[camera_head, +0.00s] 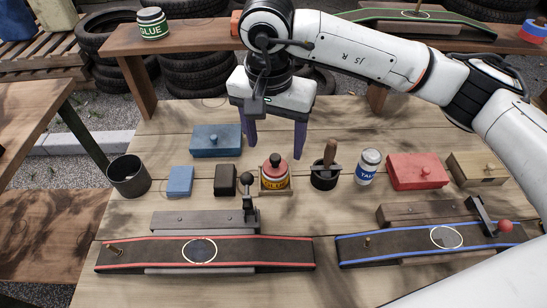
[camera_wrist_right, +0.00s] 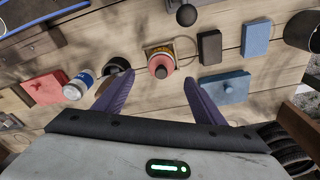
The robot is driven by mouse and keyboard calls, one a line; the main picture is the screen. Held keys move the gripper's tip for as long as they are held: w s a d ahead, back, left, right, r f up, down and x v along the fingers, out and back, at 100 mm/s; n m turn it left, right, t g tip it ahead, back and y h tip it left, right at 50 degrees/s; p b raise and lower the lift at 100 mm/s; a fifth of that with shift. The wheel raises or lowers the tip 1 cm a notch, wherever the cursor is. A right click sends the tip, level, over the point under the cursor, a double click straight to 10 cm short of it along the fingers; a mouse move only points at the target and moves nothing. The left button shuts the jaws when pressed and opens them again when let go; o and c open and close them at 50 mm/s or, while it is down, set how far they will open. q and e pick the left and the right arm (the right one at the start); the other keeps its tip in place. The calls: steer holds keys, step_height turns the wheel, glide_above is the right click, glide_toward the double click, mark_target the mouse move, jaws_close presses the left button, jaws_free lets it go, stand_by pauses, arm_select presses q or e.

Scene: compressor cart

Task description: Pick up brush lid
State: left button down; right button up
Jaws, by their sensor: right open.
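The brush lid (camera_head: 275,162), red with a dark knob on top, sits on the yellow-labelled glue tin (camera_head: 276,182) in the middle of the table. The lid also shows in the right wrist view (camera_wrist_right: 160,67). My right gripper (camera_head: 275,150) comes down from above with its two purple fingers spread wide. The fingertips are behind the tin in the head view, with nothing between them. In the right wrist view the lid lies just ahead of the gap between the fingers (camera_wrist_right: 157,78). My left gripper is not in view.
A dark pot with a brown handle (camera_head: 324,172) and a white talc can (camera_head: 368,167) stand right of the tin. A black block (camera_head: 225,180) and blue block (camera_head: 180,181) stand left, with a blue lidded box (camera_head: 216,140) behind. Two track boards (camera_head: 130,255) lie in front.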

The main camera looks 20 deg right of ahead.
mark_target(275, 157)
steer(key=shift+w+d+f+p, duration=0.1)
steer(key=shift+w+f+p, duration=0.05)
steer(key=shift+f, duration=0.9)
steer(key=shift+w+d+f+p, duration=0.1)
steer(key=shift+w+f+p, duration=0.1)
steer(key=shift+f, duration=0.85)
steer(key=shift+w+f+p, duration=0.15)
steer(key=shift+f, duration=0.9)
steer(key=c, duration=1.1)
step_height(275, 157, up, 10)
steer(key=shift+r+b, duration=0.1)
steer(key=shift+b, duration=0.4)
steer(key=o, duration=0.5)
steer(key=c, duration=0.4)
